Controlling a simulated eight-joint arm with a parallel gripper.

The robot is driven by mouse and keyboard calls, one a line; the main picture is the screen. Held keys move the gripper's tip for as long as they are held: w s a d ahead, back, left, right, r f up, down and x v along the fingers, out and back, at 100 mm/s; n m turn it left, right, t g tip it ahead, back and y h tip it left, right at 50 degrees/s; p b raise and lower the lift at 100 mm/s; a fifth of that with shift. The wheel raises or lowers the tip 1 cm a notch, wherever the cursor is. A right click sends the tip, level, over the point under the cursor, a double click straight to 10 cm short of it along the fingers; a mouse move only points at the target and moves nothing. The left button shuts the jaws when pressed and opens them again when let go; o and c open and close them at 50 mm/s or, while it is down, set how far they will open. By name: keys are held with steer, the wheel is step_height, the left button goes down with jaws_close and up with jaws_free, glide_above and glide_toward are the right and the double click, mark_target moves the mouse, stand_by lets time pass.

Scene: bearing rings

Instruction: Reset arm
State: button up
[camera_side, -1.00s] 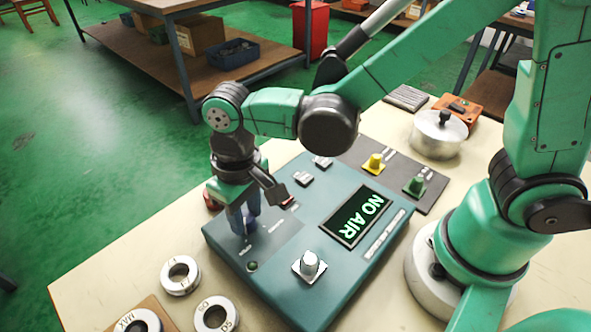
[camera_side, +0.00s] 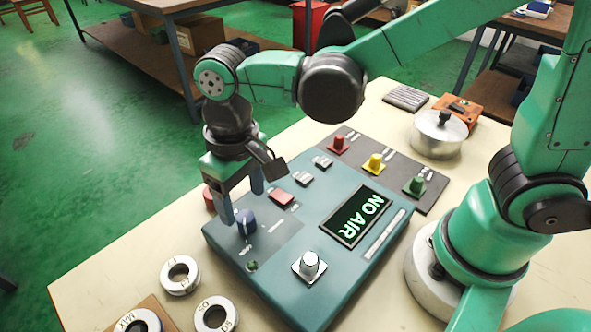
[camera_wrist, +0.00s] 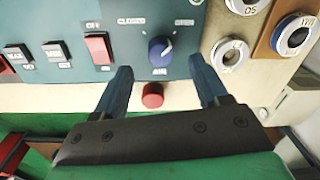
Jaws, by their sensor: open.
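My gripper (camera_side: 242,200) is open and empty, pointing down above the left part of the teal control box (camera_side: 300,285). The blue knob (camera_side: 246,222) on the box shows just below the fingertips. In the wrist view the same blue knob (camera_wrist: 160,51) lies between and beyond the two fingers of my gripper (camera_wrist: 160,66), apart from both. The box's display (camera_side: 356,216) reads "NO AIR" in green. A round red button (camera_wrist: 152,96) shows between the fingers in the wrist view and partly behind my gripper in the side view.
Several metal rings, one at the left (camera_side: 180,275), lie on the table left of the box. A dark panel (camera_side: 398,172) with red, yellow and green knobs and a lidded metal pot (camera_side: 438,135) stand behind. A silver knob (camera_side: 310,264) sticks up from the box.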

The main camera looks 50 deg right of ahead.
steer(key=shift+r, duration=1.05)
steer(key=shift+d, duration=0.15)
steer(key=d+r+m+t, duration=0.2)
steer(key=d+t, duration=0.5)
steer(key=d, duration=0.8)
steer(key=shift+s+d+r, duration=0.15)
steer(key=shift+s+r, duration=0.25)
steer(key=shift+r, duration=0.2)
